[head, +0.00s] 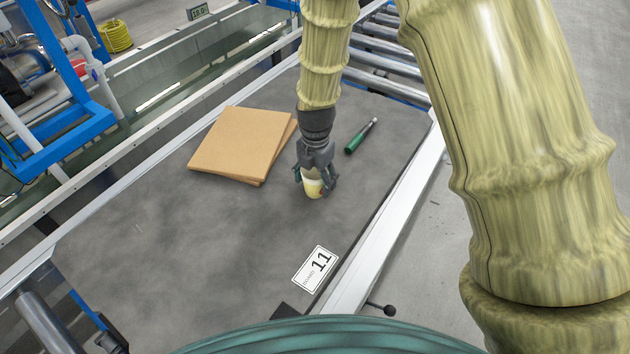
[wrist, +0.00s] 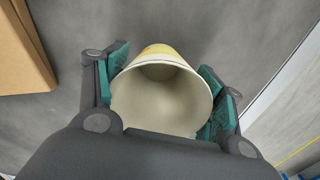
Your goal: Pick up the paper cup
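The paper cup (head: 313,189) is cream with a yellow band and is at the lower end of my arm, over the grey table mat. In the wrist view the cup's open mouth (wrist: 160,100) faces the camera and its inside looks empty; a strip of yellow outer wall shows at the top. My gripper (head: 315,181) is around the cup, with a teal-padded finger against each side, as the wrist view (wrist: 165,95) also shows. The rim hides part of the pads. I cannot tell whether the cup's base touches the mat.
Stacked brown cardboard sheets (head: 238,142) lie left of the cup. A green-handled tool (head: 360,137) lies to the right, behind it. A white label marked 11 (head: 316,269) is near the mat's front right. A metal rail (head: 385,225) borders the right side. The front left mat is clear.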

